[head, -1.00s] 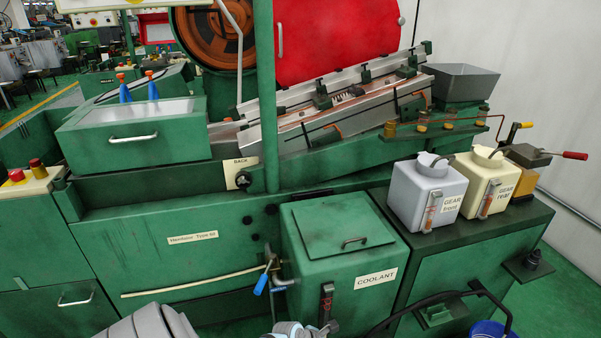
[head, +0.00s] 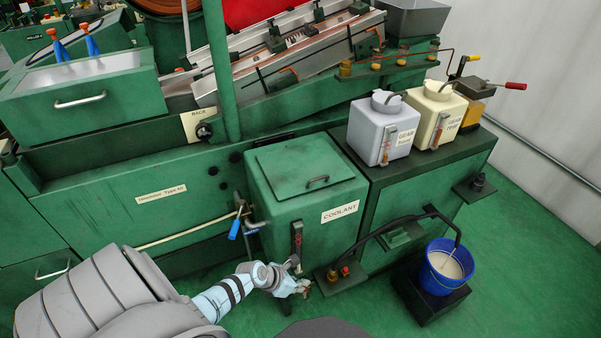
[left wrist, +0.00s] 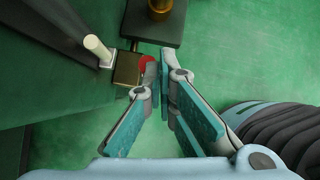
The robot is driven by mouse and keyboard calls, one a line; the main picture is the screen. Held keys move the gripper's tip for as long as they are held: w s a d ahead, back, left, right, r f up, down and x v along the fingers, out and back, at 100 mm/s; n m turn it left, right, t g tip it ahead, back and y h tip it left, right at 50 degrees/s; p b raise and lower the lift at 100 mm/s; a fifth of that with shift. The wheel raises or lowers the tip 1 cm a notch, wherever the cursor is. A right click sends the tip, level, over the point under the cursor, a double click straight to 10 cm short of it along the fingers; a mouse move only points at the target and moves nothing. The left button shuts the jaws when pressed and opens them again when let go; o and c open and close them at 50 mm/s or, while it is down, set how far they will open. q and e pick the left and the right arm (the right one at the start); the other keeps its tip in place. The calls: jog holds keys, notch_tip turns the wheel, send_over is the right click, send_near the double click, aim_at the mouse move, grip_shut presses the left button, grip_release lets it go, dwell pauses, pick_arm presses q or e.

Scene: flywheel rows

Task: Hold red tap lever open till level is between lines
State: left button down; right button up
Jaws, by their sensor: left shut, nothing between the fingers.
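The green coolant tank (head: 290,207) stands in the middle of the head view, with a narrow sight gauge (head: 297,238) on its front. Its level and lines are too small to read. My left gripper (head: 303,288) is low in front of the tank, below the gauge. In the left wrist view the gripper (left wrist: 158,62) is shut and empty. A red part (left wrist: 146,64), apparently the tap lever, sits at a brass block (left wrist: 127,68), just left of the fingertips and partly hidden by one. I cannot tell whether they touch. My right gripper is not in view.
A blue-handled valve (head: 234,228) is at the tank's left side. A small plate with brass and red fittings (head: 338,276) lies right of my gripper. A blue bucket (head: 447,265) of pale liquid stands on a dark block under a black hose. Green floor is open at right.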

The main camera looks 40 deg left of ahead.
pick_arm(q)
notch_tip(320, 180, up, 9)
jog(key=w+d+p, duration=0.1)
jog(key=w+p, duration=0.1)
jog(key=p, duration=0.3)
jog(key=shift+d+f, duration=0.15)
jog(key=shift+d, duration=0.05)
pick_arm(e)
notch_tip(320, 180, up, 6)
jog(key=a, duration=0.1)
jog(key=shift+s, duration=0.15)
pick_arm(q)
jog(key=shift+w, duration=0.1)
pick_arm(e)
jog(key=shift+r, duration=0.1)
